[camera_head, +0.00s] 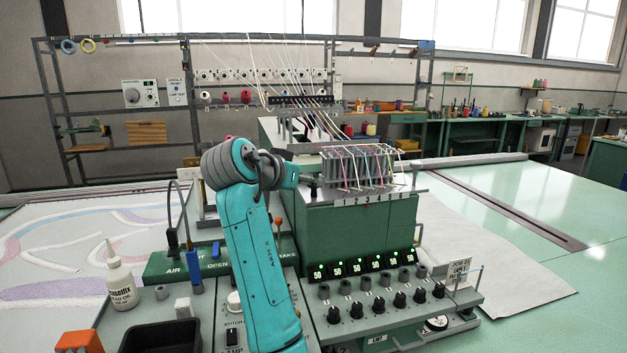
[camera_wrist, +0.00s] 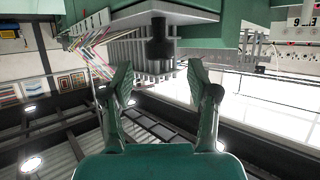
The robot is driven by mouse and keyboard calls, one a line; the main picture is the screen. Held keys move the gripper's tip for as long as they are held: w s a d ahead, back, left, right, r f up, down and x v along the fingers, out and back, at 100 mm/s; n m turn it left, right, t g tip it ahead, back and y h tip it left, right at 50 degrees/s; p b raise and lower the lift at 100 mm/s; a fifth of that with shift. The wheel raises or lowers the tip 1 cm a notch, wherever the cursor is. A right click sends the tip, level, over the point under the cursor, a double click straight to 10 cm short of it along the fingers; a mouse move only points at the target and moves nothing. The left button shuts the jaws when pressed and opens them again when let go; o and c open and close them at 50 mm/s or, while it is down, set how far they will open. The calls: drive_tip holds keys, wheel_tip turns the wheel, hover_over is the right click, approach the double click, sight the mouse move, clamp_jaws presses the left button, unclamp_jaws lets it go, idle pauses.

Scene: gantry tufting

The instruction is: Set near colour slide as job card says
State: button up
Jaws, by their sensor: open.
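A job card (camera_head: 459,271) stands at the right end of the green control console; its small writing is too small to read with certainty. The green tufting head (camera_head: 357,232) has a strip numbered 1 to 6 under a row of coloured yarns (camera_head: 358,166). I cannot tell which part is the near colour slide. My gripper (camera_wrist: 160,67) is open and empty in the wrist view. A dark cylinder (camera_wrist: 160,45) and a row of grey pins (camera_wrist: 140,58) show beyond its fingertips. In the head view my arm hides most of the gripper, beside the head's left side.
Below the head are several green displays reading 50 (camera_head: 317,272) and black knobs (camera_head: 357,311). The green table (camera_head: 560,225) at right is largely clear.

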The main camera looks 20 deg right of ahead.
drive_tip(key=shift+x, duration=2.5)
